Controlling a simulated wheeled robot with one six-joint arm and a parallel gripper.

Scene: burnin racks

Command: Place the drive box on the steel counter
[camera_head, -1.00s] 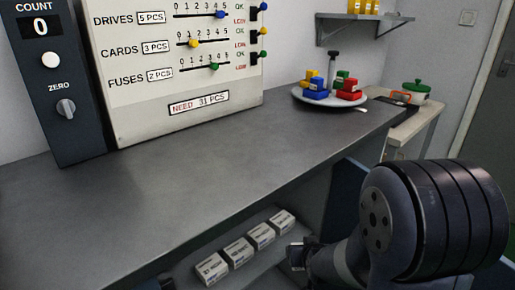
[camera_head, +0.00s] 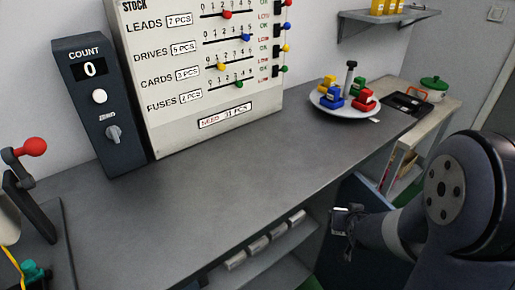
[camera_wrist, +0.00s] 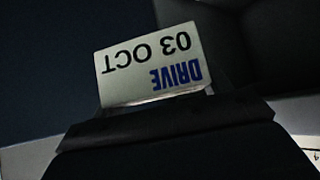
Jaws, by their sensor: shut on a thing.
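The drive box (camera_wrist: 150,65) is in my gripper, its pale label reading "DRIVE" and "03 OCT" upside down in the wrist view. My gripper (camera_head: 347,222) is shut on it, beside and below the front edge of the steel counter (camera_head: 215,185) in the head view. At that size, box and jaws are hard to tell apart there. The counter has a wide bare stretch in front of the stock board.
A stock board (camera_head: 200,75) and a count box (camera_head: 97,105) stand at the counter's back. A plate (camera_head: 343,106) with coloured blocks sits at the far right end. A red-knobbed lever (camera_head: 32,147) is at left. Several boxes (camera_head: 258,247) lie on the shelf below.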

